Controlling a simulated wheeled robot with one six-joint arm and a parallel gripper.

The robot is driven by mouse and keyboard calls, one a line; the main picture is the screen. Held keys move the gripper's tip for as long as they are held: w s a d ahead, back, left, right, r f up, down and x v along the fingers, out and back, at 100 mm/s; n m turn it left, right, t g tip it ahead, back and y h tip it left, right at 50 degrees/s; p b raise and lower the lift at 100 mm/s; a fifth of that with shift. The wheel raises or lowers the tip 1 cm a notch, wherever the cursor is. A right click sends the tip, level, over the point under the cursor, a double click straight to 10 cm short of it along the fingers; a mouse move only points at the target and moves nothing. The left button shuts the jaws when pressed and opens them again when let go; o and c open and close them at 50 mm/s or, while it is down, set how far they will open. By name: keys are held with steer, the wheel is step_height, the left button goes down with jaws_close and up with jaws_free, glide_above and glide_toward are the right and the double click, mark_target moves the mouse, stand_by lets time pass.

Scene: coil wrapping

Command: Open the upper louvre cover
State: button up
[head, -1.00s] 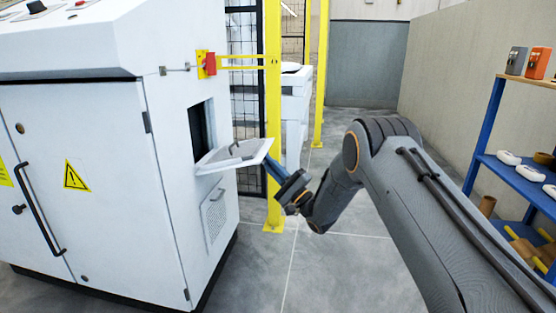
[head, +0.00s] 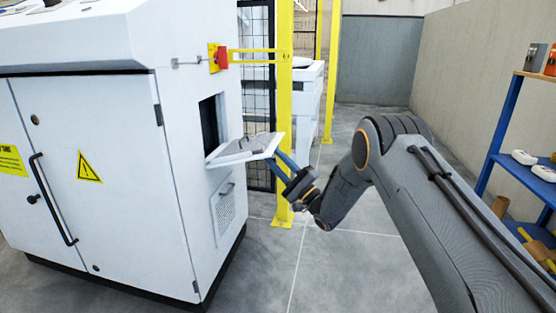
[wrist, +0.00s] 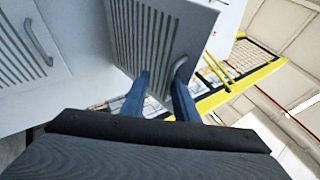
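The upper louvre cover (head: 240,152) stands open, jutting out from the lower part of a dark opening (head: 209,124) in the white cabinet's side. In the wrist view its slatted face (wrist: 140,32) and its grey bar handle (wrist: 183,66) fill the upper middle. My gripper (head: 281,160) is at the cover's outer end. In the wrist view my gripper's two blue fingers (wrist: 160,88) are apart, with tips at the cover's edge. The right finger is close to the handle; whether it touches is unclear.
A closed lower louvre cover (head: 226,208) is below the opening. A yellow post (head: 284,95) stands just behind the cover and gripper. A red and yellow switch (head: 218,58) is above. A blue shelf rack (head: 497,135) stands at the right. The floor between is clear.

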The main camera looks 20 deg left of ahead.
steer(key=shift+s+a, duration=0.15)
steer(key=shift+s, duration=0.25)
steer(key=p+v, duration=0.2)
steer(key=v, duration=0.6)
steer(key=shift+w, duration=0.4)
steer(key=shift+c, duration=0.2)
